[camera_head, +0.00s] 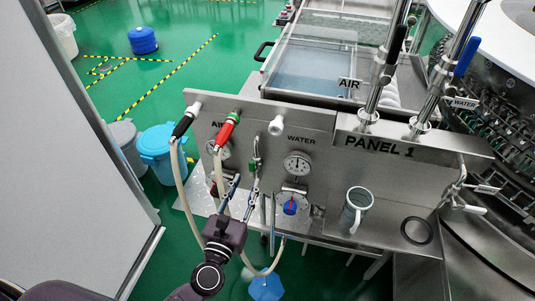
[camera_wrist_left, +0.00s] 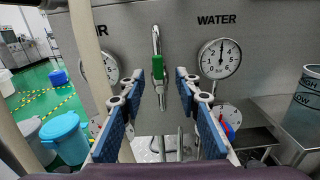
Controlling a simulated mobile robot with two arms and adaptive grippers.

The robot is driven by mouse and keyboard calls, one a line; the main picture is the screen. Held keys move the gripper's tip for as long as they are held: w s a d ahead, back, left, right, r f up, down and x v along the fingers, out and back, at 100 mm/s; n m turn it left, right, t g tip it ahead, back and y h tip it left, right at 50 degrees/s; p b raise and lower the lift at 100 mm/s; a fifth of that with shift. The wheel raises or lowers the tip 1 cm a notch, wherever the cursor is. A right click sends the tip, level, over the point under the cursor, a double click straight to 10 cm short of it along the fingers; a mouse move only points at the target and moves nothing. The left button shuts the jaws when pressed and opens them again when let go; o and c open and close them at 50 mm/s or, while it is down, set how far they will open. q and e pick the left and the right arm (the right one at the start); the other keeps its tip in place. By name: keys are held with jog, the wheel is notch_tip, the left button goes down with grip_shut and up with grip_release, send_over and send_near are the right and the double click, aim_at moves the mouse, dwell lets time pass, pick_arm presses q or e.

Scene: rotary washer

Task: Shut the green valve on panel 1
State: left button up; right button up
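The green valve (camera_head: 256,162) is a small green-handled lever on an upright metal pipe, on the steel panel (camera_head: 262,118) between the AIR and WATER gauges. In the left wrist view the green valve (camera_wrist_left: 158,68) is upright, near the middle. My left gripper (camera_head: 246,182) is in front of the panel, just below the valve in the head view. In the wrist view the two blue-padded fingers of the left gripper (camera_wrist_left: 160,78) are apart, with the valve seen between them; I see no contact. The "PANEL 1" label (camera_head: 379,146) is to the right. My right gripper is not in view.
Pale hoses with black (camera_head: 183,127) and red (camera_head: 227,131) fittings hang left of the valve. The WATER gauge (camera_head: 298,164) is close on the right, above a blue knob (camera_head: 290,207). A metal mug (camera_head: 356,208) stands further right. A grey wall (camera_head: 70,150) flanks the left.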

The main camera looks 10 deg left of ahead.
aim_at(251, 166)
pick_arm(q)
jog(key=shift+w+a+r+n, duration=0.15)
jog(key=shift+w+r+n, duration=0.2)
jog(key=shift+w, duration=0.2)
jog(key=shift+w+r+p, duration=0.1)
jog(key=shift+w+p, duration=0.45)
jog(key=shift+w, duration=0.65)
jog(key=w, duration=0.3)
jog(key=shift+w, duration=0.15)
jog(key=shift+w+f, duration=0.2)
jog(key=shift+w, duration=0.2)
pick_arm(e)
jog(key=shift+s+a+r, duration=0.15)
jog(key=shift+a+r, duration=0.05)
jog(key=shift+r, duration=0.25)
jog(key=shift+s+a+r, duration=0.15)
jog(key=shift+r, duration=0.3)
pick_arm(q)
grip_shut()
